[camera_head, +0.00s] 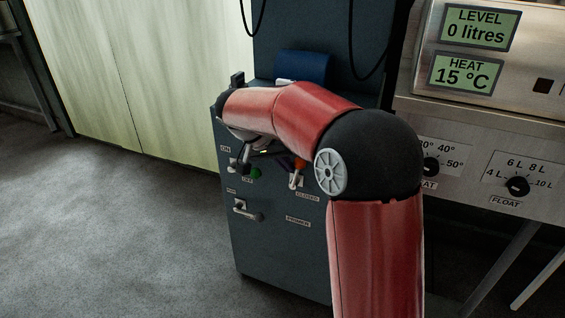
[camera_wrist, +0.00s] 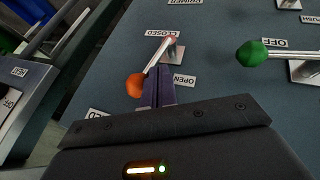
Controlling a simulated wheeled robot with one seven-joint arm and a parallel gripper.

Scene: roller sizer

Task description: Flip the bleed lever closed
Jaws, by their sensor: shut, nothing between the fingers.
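A lever with an orange ball knob (camera_wrist: 135,86) sits on the dark panel in the wrist view. Its metal rod runs from a pivot beside the CLOSED label (camera_wrist: 161,34), and the knob end lies toward the OPEN label (camera_wrist: 184,79). The same orange knob (camera_head: 299,163) shows in the head view, pointing up, above the CLOSED label (camera_head: 307,196). My gripper (camera_wrist: 157,82) is shut and empty, its fingertips just right of the knob in the wrist view. I cannot tell whether they touch it. In the head view my arm mostly hides the gripper.
A green-knobbed lever (camera_wrist: 252,53) by an OFF label is to the right in the wrist view, and it also shows in the head view (camera_head: 255,173). A dark-knobbed lever (camera_head: 247,213) is lower on the panel. A metal console (camera_head: 490,110) with dials stands at the right. Floor at left is clear.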

